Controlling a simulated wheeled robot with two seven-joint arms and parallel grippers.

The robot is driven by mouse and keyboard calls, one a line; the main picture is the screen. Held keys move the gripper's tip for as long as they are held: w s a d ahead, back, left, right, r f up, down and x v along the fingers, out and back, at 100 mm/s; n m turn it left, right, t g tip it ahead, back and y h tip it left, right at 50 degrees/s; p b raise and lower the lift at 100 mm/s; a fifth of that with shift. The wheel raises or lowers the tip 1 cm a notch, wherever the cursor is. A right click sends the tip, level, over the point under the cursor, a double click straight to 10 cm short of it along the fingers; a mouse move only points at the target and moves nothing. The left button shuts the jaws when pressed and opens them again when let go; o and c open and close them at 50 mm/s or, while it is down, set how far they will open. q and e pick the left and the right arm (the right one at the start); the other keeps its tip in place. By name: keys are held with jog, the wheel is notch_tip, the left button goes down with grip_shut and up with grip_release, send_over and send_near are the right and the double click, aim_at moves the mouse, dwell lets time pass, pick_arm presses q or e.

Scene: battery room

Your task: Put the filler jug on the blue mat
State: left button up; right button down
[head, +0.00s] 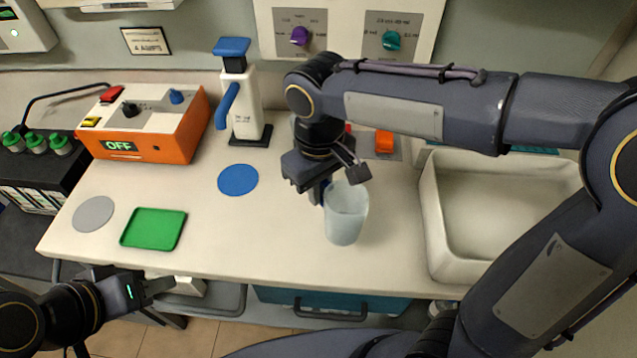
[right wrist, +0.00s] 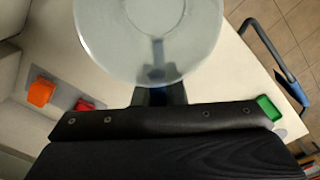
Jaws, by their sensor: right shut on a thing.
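The filler jug (head: 345,215) is a translucent, pale grey-blue cup in the middle right of the head view. My right gripper (head: 328,192) is shut on its blue handle, on the jug's left side. The jug looks upright; I cannot tell whether its base touches the bench. It also fills the top middle of the right wrist view (right wrist: 150,35). The blue mat (head: 238,180) is a flat, bare disc left of the jug and right gripper. My left gripper (head: 163,302) is low at the left, off the bench's front edge; its opening is unclear.
A green tray (head: 153,229) and a grey disc (head: 93,214) lie left of the blue mat. Behind stand an orange box (head: 170,140) and a white post with a blue handle (head: 243,110). A white basin (head: 436,225) is at right. The bench between mat and jug is clear.

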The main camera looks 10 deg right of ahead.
jog(key=w+f, duration=0.2)
jog(key=w, duration=0.1)
jog(key=w+f+p, duration=0.1)
jog(key=w+f, duration=0.2)
jog(key=w+d+f, duration=0.1)
jog(key=w+f, duration=0.1)
jog(key=w, duration=0.1)
jog(key=shift+w+f, duration=0.3)
jog(key=shift+f, duration=0.05)
jog(key=f, duration=0.3)
jog(key=shift+w+f, duration=0.3)
jog(key=shift+f, duration=0.05)
jog(key=shift+f, duration=0.15)
jog(key=c, duration=1.5)
grip_release()
